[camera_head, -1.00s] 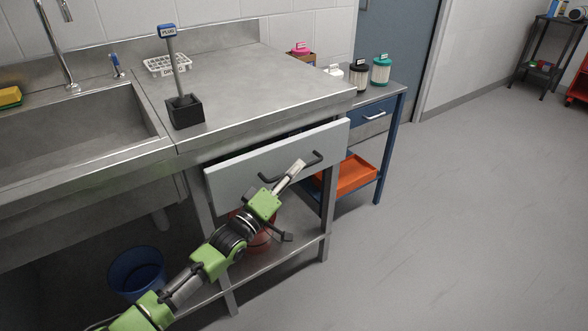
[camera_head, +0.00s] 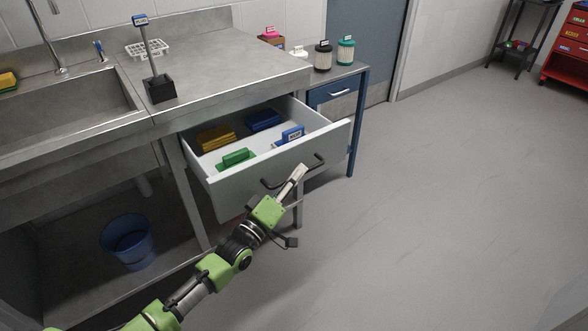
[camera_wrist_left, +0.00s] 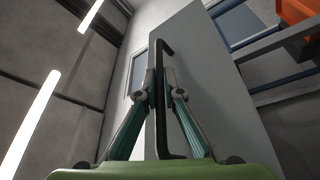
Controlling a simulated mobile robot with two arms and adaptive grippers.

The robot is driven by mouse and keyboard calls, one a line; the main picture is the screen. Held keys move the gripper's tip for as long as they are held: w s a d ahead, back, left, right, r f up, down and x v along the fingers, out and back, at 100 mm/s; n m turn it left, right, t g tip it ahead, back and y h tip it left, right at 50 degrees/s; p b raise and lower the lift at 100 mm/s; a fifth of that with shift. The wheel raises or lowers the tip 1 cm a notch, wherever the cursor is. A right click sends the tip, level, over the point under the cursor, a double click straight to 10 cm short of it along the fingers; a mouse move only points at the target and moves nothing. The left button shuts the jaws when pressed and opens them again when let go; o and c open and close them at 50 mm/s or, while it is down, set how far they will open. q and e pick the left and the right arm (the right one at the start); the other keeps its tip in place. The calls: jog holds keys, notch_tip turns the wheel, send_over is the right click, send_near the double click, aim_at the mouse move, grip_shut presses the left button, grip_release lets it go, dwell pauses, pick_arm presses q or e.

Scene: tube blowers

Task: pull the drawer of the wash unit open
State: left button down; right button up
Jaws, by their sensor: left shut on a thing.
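The drawer (camera_head: 226,192) of the wash unit (camera_head: 215,66) stands well out from under the steel top, with its inside showing. Its dark bar handle (camera_head: 319,161) is on the light grey front. My left gripper (camera_head: 300,170) is shut on the handle near its middle. In the left wrist view the handle (camera_wrist_left: 163,60) runs between the two fingers of the left gripper (camera_wrist_left: 160,85), and the drawer front (camera_wrist_left: 215,90) fills the area behind. The fingers hide part of the handle. My right gripper is not in view.
Inside the drawer are a green block (camera_head: 236,158), yellow-brown pads (camera_head: 215,137), a dark blue pad (camera_head: 263,120) and a blue labelled item (camera_head: 291,134). A blue bin (camera_head: 128,242) stands below the sink. A blue side table (camera_head: 338,92) stands beside the unit.

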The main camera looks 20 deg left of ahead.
pick_arm(q)
jog(key=shift+s+d, duration=0.1)
jog(key=shift+f, duration=0.1)
jog(key=c, duration=2.2)
grip_release()
jog(key=shift+o, duration=0.2)
jog(key=v, duration=1.2)
